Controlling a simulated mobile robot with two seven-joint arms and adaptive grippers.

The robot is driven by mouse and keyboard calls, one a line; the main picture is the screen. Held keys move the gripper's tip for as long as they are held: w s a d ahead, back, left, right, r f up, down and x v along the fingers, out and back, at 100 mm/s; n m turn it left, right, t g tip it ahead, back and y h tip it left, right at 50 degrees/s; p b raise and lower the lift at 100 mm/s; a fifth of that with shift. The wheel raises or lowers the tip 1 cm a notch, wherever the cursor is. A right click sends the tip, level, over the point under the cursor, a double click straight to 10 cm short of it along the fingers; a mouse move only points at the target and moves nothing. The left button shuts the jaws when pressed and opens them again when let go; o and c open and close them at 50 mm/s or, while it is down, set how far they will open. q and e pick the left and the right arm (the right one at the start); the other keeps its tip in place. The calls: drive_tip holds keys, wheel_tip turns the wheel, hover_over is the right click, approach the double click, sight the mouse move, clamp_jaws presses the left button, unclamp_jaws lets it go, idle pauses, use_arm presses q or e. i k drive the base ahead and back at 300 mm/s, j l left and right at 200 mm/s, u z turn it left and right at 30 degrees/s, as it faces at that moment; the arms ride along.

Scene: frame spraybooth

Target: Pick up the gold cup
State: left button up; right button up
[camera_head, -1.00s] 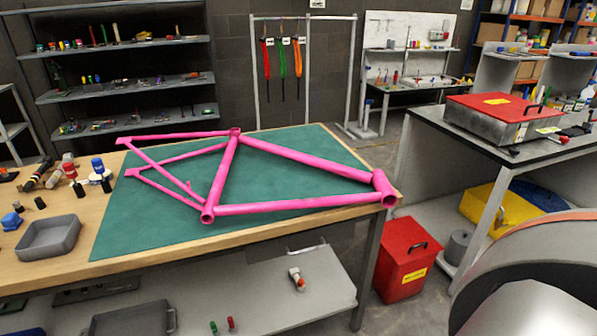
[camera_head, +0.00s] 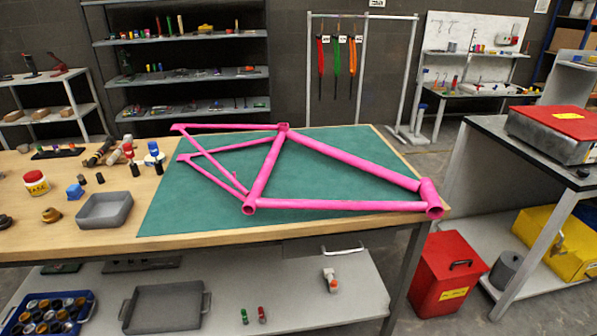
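A small gold-brown round piece (camera_head: 51,214) sits on the wooden bench top at the left, left of the grey open tray (camera_head: 104,211). It looks like the gold cup, but it is too small to be sure. A darker brown round piece (camera_head: 4,221) lies at the left picture edge, partly cut off. A blue bin (camera_head: 88,312) on the lower shelf holds several small round pieces, some of them gold or orange in tone. Neither of my grippers shows in the head view.
A pink bicycle frame (camera_head: 340,205) lies on the green mat (camera_head: 180,208) and covers much of the bench (camera_head: 150,244). A red bin (camera_head: 447,273) stands on the floor at the right.

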sight(50, 215)
drive_tip(key=u, duration=1.55)
